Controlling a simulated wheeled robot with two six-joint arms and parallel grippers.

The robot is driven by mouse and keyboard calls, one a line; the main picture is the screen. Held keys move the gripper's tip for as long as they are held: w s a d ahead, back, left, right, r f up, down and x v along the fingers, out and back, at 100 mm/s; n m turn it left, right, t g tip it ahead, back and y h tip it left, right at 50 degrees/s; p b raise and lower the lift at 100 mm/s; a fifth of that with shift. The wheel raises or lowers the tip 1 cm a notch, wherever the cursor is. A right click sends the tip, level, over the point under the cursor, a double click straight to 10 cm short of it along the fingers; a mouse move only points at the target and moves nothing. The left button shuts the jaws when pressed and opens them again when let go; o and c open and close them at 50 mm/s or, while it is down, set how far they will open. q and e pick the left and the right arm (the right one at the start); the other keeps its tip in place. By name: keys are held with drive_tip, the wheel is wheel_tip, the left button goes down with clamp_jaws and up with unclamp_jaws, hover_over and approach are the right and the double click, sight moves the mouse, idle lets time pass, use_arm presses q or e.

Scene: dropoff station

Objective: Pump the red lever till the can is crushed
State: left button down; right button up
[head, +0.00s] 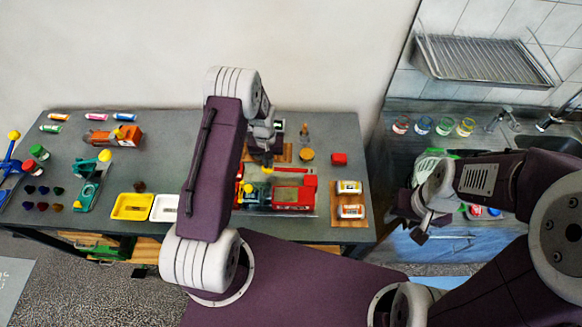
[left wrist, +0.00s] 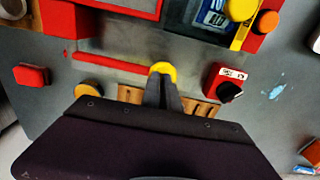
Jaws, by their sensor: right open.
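The red lever (left wrist: 110,65) is a thin bar with a yellow knob (left wrist: 163,70) at its end. The lever also shows in the head view (head: 290,170) at the back of the red machine (head: 292,195). My left gripper (left wrist: 163,82) has its dark fingers close together, with the tips over the yellow knob; they seem to touch it, but I cannot tell if they grip it. In the head view the left gripper (head: 266,160) is partly hidden by its own wrist. I cannot make out the can clearly. My right gripper (head: 422,222) is open and empty before the sink counter.
Two labelled jars (head: 349,187) stand on a wooden board right of the machine. Yellow (head: 132,206) and white (head: 164,208) trays sit left of my left arm. Several coloured glasses (head: 444,126) stand on the counter.

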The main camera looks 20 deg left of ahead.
use_arm(q)
drive_tip(key=shift+f, duration=0.35)
wheel_tip(320, 180, down, 2)
drive_tip(key=shift+d+f+b, duration=0.15)
drive_tip(key=shift+f+b, duration=0.1)
drive_tip(key=shift+b, duration=0.8)
drive_tip(key=shift+r+p, duration=0.7)
drive_tip(key=r+p, duration=0.1)
drive_tip(key=r, duration=0.1)
drive_tip(key=r+p, duration=0.3)
drive_tip(key=r, duration=0.1)
drive_tip(key=shift+w+d+r+p, duration=0.2)
drive_tip(key=shift+d+r+p, duration=0.2)
drive_tip(key=shift+f, duration=0.1)
drive_tip(key=shift+f+b, duration=0.15)
drive_tip(key=shift+b, duration=0.15)
